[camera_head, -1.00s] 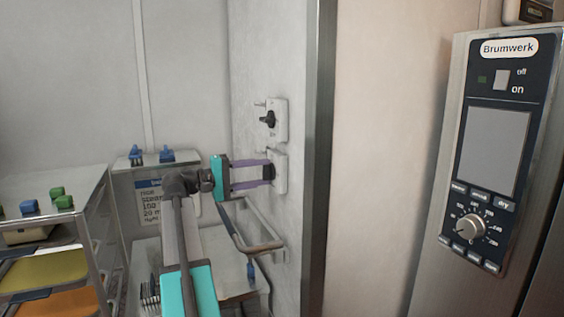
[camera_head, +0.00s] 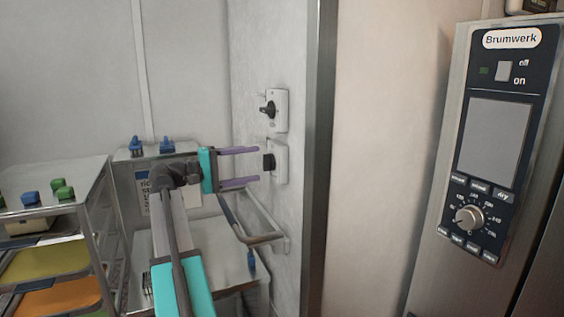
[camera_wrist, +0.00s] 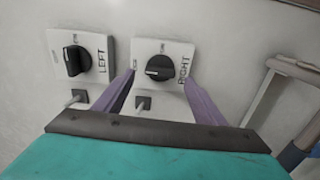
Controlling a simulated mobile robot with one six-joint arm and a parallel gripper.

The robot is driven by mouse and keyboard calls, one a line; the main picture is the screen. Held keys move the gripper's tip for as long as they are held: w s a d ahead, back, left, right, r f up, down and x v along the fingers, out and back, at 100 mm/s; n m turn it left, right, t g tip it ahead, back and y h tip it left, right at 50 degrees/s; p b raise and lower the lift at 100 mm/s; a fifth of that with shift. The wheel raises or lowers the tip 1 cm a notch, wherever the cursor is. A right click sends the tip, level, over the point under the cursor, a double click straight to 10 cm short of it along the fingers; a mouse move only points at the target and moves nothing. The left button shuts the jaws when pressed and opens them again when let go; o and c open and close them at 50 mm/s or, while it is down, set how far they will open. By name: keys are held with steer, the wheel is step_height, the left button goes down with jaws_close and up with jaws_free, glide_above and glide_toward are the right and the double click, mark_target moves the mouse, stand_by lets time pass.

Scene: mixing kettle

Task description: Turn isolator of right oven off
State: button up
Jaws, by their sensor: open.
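The right oven's isolator is the lower wall switch in the head view (camera_head: 281,165), a pale plate with a black knob (camera_head: 268,162). In the wrist view its plate reads RIGHT and its knob (camera_wrist: 160,67) has the grip lying level across the picture. The small position marks are too faint to read. My gripper (camera_head: 258,165) is open, with purple fingertips just short of the knob in the head view. In the wrist view my fingers (camera_wrist: 158,75) stand on either side of the knob, apart from it, with nothing held.
The LEFT isolator (camera_wrist: 77,58) is close beside it, its knob upright in the wrist view; it is above in the head view (camera_head: 277,110). A metal rail (camera_head: 262,238) runs below. The Brumwerk oven panel (camera_head: 495,130) is at right, a tray rack (camera_head: 55,245) at left.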

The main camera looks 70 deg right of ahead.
steer(key=shift+v, duration=1.8)
steer(key=shift+w, duration=0.1)
